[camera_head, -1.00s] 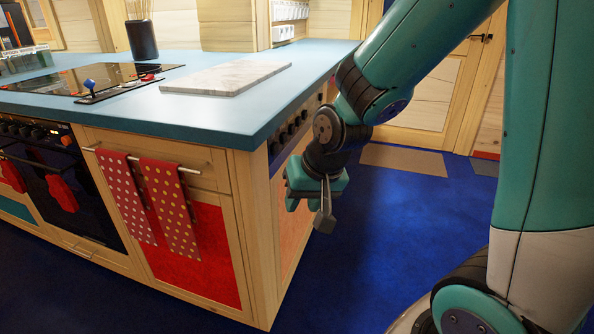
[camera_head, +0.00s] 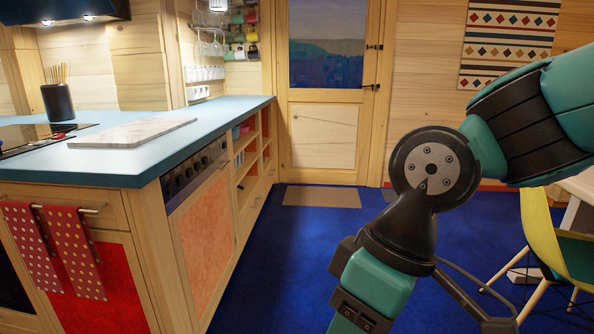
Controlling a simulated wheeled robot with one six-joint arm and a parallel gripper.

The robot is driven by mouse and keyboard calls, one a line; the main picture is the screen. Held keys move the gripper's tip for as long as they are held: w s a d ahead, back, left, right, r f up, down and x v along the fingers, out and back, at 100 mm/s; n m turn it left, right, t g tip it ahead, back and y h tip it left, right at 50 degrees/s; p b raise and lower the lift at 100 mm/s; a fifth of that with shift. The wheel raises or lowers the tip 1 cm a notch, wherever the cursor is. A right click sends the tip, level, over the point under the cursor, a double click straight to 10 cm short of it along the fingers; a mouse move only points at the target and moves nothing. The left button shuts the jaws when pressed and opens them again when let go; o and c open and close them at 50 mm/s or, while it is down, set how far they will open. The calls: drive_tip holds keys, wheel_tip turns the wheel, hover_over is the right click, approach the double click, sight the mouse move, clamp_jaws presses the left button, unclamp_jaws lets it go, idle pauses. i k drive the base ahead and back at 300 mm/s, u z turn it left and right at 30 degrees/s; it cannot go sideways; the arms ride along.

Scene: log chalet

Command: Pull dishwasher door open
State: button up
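What looks like the dishwasher is built into the right side of the kitchen island. Its door (camera_head: 206,238) is an orange panel in a pale wood frame and looks shut. A dark control strip (camera_head: 193,174) with several knobs or slots runs along its top, under the blue worktop. My gripper (camera_head: 372,290) hangs at the lower middle right, near the camera. It is to the right of the door and apart from it.
Open shelves and drawers (camera_head: 250,160) continue the island beyond the dishwasher. Two red dotted towels (camera_head: 70,240) hang on its front rail. The blue floor (camera_head: 285,250) beside the door is clear. A yellow-green chair (camera_head: 550,240) stands at right. A mat (camera_head: 321,196) lies by the far door.

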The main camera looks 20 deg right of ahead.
sight(199, 213)
drive_tip(key=z, duration=0.7)
drive_tip(key=i, duration=1.05)
drive_tip(key=u, duration=0.85)
drive_tip(key=i, duration=0.95)
drive_tip(key=u, duration=0.75)
